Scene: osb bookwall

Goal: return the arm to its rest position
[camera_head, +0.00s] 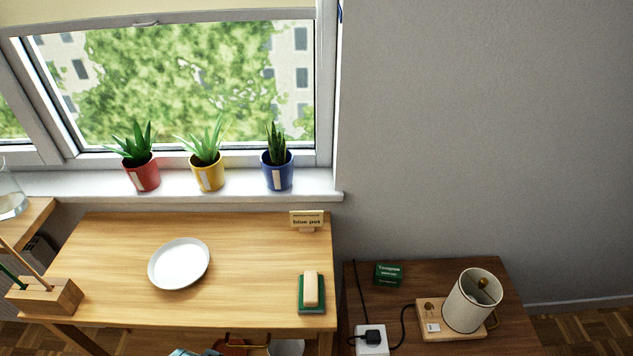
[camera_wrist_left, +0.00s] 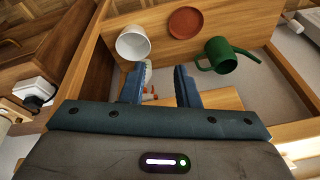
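My left gripper (camera_wrist_left: 160,88) shows in the left wrist view, its two blue fingers apart. No object is clearly held between them. Small orange and white items behind the fingers are partly hidden.
A wooden table (camera_head: 110,260) carries a white plate (camera_head: 180,264), a sponge on a green tray (camera_head: 311,290), a sign (camera_head: 307,220) and a wooden tool block (camera_head: 45,297). Potted plants line the sill (camera_head: 310,186). A lamp (camera_head: 472,300) stands right.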

